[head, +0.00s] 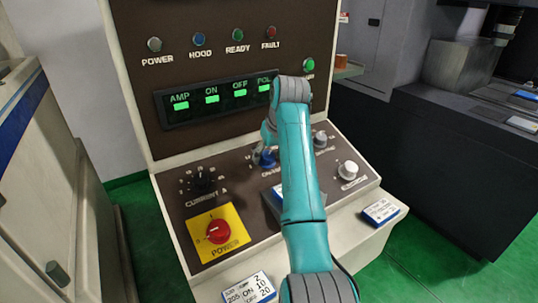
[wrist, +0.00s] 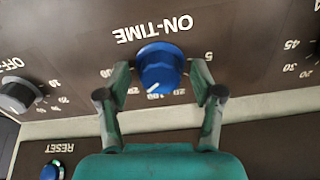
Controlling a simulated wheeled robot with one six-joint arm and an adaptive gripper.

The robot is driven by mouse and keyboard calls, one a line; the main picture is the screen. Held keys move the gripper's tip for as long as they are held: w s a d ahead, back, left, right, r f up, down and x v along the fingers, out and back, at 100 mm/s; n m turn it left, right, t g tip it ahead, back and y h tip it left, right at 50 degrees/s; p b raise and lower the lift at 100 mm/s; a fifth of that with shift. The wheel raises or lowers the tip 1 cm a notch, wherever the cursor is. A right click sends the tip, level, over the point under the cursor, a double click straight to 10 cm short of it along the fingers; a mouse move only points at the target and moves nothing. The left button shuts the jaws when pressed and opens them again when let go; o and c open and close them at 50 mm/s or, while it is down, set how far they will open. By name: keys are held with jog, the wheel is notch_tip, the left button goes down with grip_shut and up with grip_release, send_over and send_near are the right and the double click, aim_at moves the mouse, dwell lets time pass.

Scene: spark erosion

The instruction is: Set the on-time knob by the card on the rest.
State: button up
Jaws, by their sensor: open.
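The blue on-time knob (wrist: 160,68) sits under its ON-TIME label, upside down in the wrist view. A white pointer line on it points down and slightly left there, toward partly covered scale numbers. My gripper (wrist: 161,72) is open, one finger on each side of the knob; I cannot tell whether they touch it. In the head view the knob (head: 265,158) is partly behind my arm. Another card (head: 381,211) lies at the ledge's right.
Around are the black current knob (head: 203,182), red power switch (head: 218,232), a grey knob (head: 319,139) and a white knob (head: 348,170). Lit displays (head: 211,97) are above. The wrist view shows a reset button (wrist: 51,172).

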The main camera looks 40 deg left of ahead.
jog(key=c, duration=1.1)
jog(key=shift+c, duration=0.2)
jog(key=shift+m, duration=0.3)
jog(key=m, duration=0.2)
jog(key=shift+m, duration=2.2)
